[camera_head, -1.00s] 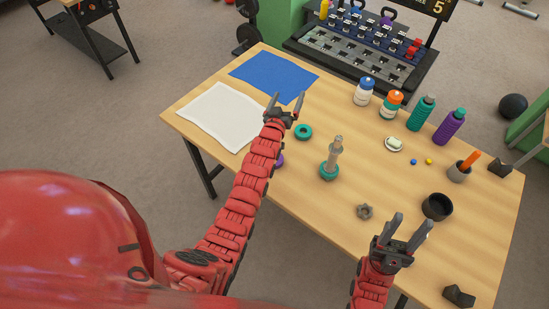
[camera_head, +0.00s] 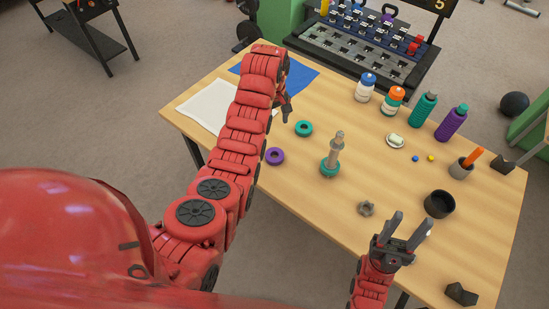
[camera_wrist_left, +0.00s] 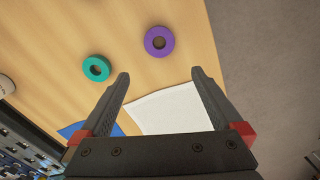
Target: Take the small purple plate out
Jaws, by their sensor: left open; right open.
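The small purple plate (camera_head: 275,162), a ring with a centre hole, lies flat on the wooden table near its front edge, beside my left arm. In the left wrist view the purple plate (camera_wrist_left: 148,42) lies beyond the open fingertips, uncovered and apart from them. My left gripper (camera_head: 286,112) is above the table by the cloths, partly hidden by its own arm; the wrist view shows its fingers (camera_wrist_left: 160,73) spread and empty. My right gripper (camera_head: 412,219) is open and empty over the table's front right part, far from the plate.
A teal ring (camera_head: 304,135) lies near the purple plate. A grey post (camera_head: 337,148) stands in a teal ring base (camera_head: 329,169). White (camera_head: 203,106) and blue (camera_head: 301,79) cloths lie at the left. Bottles, a black bowl (camera_head: 438,205) and a cup (camera_head: 461,171) stand to the right.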

